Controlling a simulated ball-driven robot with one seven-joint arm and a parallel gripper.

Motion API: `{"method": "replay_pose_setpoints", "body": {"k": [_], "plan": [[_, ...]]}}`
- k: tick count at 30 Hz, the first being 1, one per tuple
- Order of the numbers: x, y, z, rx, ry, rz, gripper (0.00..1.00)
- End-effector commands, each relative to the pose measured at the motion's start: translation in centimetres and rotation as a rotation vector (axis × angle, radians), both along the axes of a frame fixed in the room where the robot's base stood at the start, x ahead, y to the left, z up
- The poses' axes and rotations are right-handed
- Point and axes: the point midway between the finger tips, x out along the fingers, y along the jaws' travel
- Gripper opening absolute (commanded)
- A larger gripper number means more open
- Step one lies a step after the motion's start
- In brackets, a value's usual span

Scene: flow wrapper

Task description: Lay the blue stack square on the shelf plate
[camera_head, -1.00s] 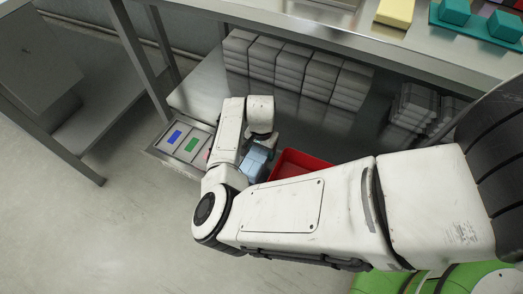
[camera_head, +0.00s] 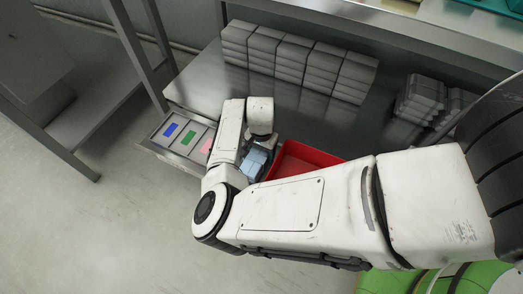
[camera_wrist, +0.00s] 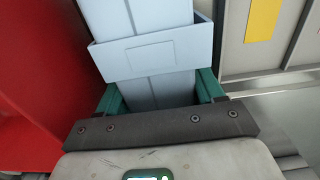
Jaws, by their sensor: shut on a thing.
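The light blue stack (camera_wrist: 150,52) has a paler band across it in the wrist view. My gripper (camera_wrist: 160,93) is shut on it, with a green finger along each side. In the head view the blue stack (camera_head: 255,160) hangs below my wrist, partly hidden by my arm. It is beside the red bin, and I cannot tell its height above the surface. The steel shelf plate (camera_head: 205,88) lies behind it. My gripper's fingers are mostly hidden in the head view.
The red bin (camera_head: 335,158) is right of the stack; its red wall (camera_wrist: 35,90) fills the left of the wrist view. A tray (camera_head: 152,151) with coloured labels lies at the left. Grey stacks (camera_head: 295,60) line the shelf's back; bare steel lies before them.

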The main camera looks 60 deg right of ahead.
Motion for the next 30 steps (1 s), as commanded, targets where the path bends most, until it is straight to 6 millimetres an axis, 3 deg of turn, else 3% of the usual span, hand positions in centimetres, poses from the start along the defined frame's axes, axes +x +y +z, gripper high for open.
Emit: {"method": "replay_pose_setpoints", "body": {"k": [21, 22, 30], "plan": [[0.02, 0.01, -0.33, 0.000, -0.001, 0.000, 0.00], [0.02, 0.01, -0.33, 0.000, -0.001, 0.000, 0.70], [0.02, 0.02, -0.33, 0.000, -0.001, 0.000, 0.96]]}}
